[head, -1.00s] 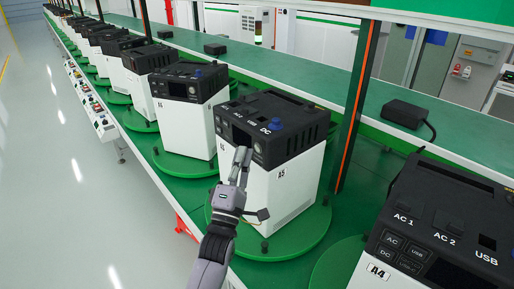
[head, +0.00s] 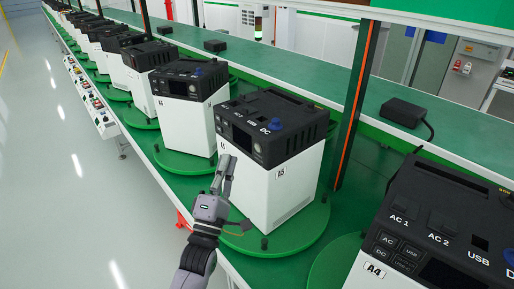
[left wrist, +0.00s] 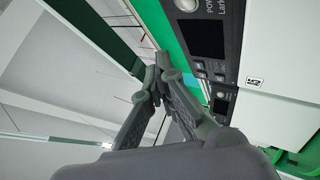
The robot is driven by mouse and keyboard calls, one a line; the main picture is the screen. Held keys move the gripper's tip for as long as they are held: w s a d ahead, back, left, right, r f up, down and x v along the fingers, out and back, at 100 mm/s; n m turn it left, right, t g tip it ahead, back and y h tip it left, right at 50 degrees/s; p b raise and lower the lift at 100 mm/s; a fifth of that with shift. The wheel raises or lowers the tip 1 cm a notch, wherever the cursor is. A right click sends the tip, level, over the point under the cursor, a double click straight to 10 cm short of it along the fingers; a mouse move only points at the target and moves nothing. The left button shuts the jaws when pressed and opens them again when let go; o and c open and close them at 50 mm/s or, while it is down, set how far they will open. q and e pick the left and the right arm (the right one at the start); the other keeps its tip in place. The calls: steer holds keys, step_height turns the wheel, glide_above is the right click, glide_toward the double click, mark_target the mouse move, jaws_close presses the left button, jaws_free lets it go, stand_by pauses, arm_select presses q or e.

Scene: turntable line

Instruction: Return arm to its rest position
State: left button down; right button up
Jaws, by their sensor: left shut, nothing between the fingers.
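My left gripper (head: 227,166) is in front of the white and black unit marked A5 (head: 285,185), near its left front face. Its fingers point up and are shut with nothing between them. In the left wrist view the gripper's fingertips (left wrist: 152,72) come together. A unit's dark front panel with a screen (left wrist: 205,38) shows to their right. In the head view I cannot tell whether the fingers touch the unit. My right gripper is in neither view.
Unit A5 stands on a round green turntable (head: 305,232). Unit A4 (head: 440,230) is close at the right. More units stand in a row to the back left. A black adapter (head: 404,112) lies on the green bench behind. The grey floor (head: 50,190) at the left is clear.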

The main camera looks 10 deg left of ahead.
arm_select(q)
steer(key=shift+f, duration=0.1)
steer(key=s+f+m+g, duration=0.4)
steer(key=f+m+g, duration=0.1)
steer(key=f, duration=0.3)
steer(key=s+f+m+g, duration=0.4)
steer(key=f+m+g, duration=0.1)
steer(key=f, duration=0.4)
steer(key=s+a+f+m+g+y, duration=0.1)
steer(key=s+f+m+g, duration=0.25)
steer(key=s, duration=0.45)
steer(key=s+f+m+g, duration=0.2)
steer(key=s+m+g, duration=0.15)
steer(key=s, duration=0.35)
steer(key=s+a+f+m+g+y, duration=0.1)
steer(key=s+f+m+g, duration=0.25)
steer(key=s, duration=0.45)
step_height(320, 180, down, 26)
steer(key=s+g, duration=0.1)
steer(key=g, duration=0.1)
steer(key=s+a+f, duration=0.2)
steer(key=s+f, duration=1.4)
steer(key=s, duration=0.1)
steer(key=shift+s+a+f+g+b, duration=0.2)
steer(key=shift+a+f+g+b, duration=0.15)
steer(key=shift+g, duration=0.1)
